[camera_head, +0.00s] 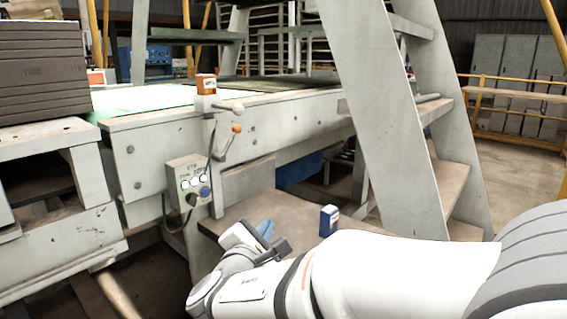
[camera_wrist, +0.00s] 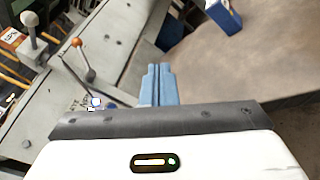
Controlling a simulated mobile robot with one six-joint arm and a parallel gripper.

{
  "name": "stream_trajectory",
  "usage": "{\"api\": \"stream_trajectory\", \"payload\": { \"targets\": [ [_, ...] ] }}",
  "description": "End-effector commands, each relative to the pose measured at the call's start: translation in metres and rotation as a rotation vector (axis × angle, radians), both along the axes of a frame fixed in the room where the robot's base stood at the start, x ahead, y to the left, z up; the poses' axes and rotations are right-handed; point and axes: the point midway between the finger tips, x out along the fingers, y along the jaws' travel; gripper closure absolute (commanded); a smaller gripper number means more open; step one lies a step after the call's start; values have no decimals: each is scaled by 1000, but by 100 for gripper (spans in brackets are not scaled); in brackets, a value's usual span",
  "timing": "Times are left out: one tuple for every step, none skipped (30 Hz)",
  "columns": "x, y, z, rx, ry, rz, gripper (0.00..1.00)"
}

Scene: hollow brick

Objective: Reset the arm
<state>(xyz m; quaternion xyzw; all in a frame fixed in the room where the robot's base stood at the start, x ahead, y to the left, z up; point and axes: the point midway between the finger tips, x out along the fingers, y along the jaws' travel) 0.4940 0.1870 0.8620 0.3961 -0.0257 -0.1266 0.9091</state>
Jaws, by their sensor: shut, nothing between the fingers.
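My white arm reaches in from the lower right in the head view. My gripper (camera_head: 266,229) with its blue fingers is in front of the grey machine, near a brown surface. In the wrist view my gripper (camera_wrist: 158,70) shows its two blue fingers together, with nothing between them. The fingertips are apart from the things around them.
A blue and white box (camera_head: 328,220) stands on the brown surface (camera_head: 290,208); it also shows in the wrist view (camera_wrist: 224,14). A control box (camera_head: 188,182) with buttons and an orange-knobbed lever (camera_head: 236,129) are on the machine. Grey stairs (camera_head: 385,110) rise behind.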

Motion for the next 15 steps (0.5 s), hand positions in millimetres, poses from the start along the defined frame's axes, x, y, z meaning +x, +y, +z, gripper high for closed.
{"api": "stream_trajectory", "payload": {
  "targets": [
    [0,-18,13,32,23,-51,100],
    [-1,-28,16,54,39,-80,100],
    [-3,-43,20,87,63,-126,100],
    [-5,-54,23,114,81,-162,100],
    [-8,-67,26,144,100,-202,100],
    [-12,-85,32,191,128,-261,100],
    [-17,-99,36,231,150,-309,100],
    [-23,-113,40,275,172,-360,100],
    [-31,-131,45,336,203,-430,100],
    [-39,-144,49,385,224,-482,100],
    [-46,-155,52,435,246,-534,100],
    [-57,-169,56,504,272,-600,100],
    [-66,-177,58,555,290,-649,100],
    [-75,-185,62,609,307,-697,100],
    [-86,-194,66,682,328,-760,100]
  ]
}}
